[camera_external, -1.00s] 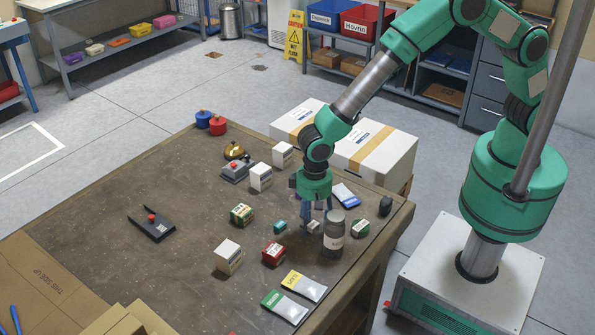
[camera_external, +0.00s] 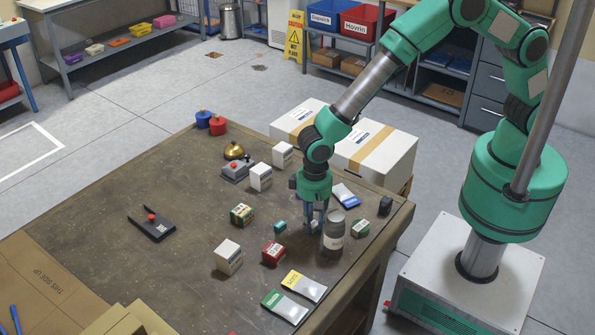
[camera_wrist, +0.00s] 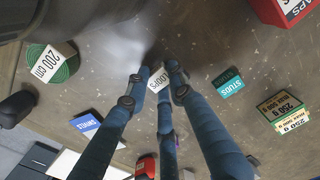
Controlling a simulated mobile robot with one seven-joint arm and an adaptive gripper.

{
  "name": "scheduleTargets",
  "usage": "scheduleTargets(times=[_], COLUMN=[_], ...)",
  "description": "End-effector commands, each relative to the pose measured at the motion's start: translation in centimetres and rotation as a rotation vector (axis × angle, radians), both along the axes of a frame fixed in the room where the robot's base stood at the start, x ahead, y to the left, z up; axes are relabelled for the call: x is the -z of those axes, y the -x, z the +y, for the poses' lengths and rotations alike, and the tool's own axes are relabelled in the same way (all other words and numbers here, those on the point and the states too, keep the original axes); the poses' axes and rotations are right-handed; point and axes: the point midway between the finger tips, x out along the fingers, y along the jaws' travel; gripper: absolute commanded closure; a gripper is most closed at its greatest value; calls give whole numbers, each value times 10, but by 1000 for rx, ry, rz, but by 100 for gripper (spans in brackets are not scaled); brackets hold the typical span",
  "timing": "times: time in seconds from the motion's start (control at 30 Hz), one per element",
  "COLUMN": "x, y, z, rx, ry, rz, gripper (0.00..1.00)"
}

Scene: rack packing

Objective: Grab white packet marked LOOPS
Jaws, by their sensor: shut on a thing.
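The white packet marked LOOPS (camera_wrist: 157,80) is between my fingertips in the wrist view. In the external view the small white packet (camera_external: 314,224) shows partly behind my fingers, low over the table or on it; I cannot tell which. My gripper (camera_external: 315,222) points down beside the dark jar. Its blue-grey fingers are closed around the packet, and in the wrist view my gripper (camera_wrist: 154,84) has fingertips on both sides of it.
The dark jar (camera_external: 333,234) stands close to the right of my fingers. A teal STUDS box (camera_wrist: 228,86) lies nearby, with a red box (camera_external: 273,252) in front. A green 200 cm roll (camera_external: 360,229) and a blue packet (camera_external: 346,195) are to the right. Bare table (camera_external: 190,265) lies left.

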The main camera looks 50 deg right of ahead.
Motion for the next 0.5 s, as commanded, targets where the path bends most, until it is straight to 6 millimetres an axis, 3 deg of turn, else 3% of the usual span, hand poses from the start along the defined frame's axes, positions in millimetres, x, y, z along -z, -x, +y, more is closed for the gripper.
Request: scheduleTargets(times=[0.27, 0.5], x=[-3, -21], y=[0, 0], z=[0, 0], rx=[0, 0], ry=[0, -2], rz=[0, -1], gripper=[100, 100])
